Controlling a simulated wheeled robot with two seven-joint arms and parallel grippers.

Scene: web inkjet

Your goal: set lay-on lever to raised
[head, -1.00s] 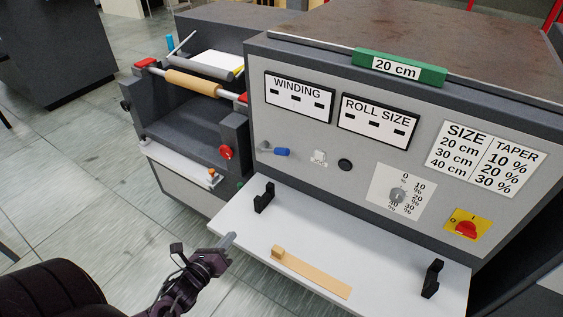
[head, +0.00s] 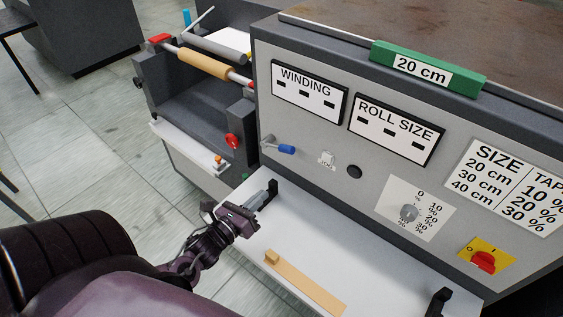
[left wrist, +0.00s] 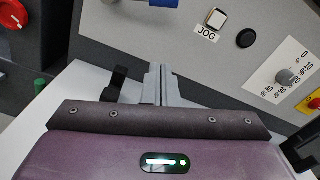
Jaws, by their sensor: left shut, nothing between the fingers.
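A lever with a blue grip (head: 286,149) sticks out of the grey front panel, left of the JOG button. Its grip points right, roughly level, and no label on it is readable. The grip also shows at the top edge of the left wrist view (left wrist: 163,3), cut off. My left gripper (head: 266,194) is shut and empty. It is over the left end of the white shelf, below the lever and apart from it. Its closed fingers also show in the left wrist view (left wrist: 160,72), pointing at the panel. My right gripper is not in view.
A black bracket (head: 272,190) stands close to my left fingertips, and another (head: 438,301) at the shelf's right end. A wooden strip (head: 305,284) lies on the white shelf (head: 345,262). A JOG button (head: 327,158), black button (head: 354,171) and taper dial (head: 409,212) sit right of the lever.

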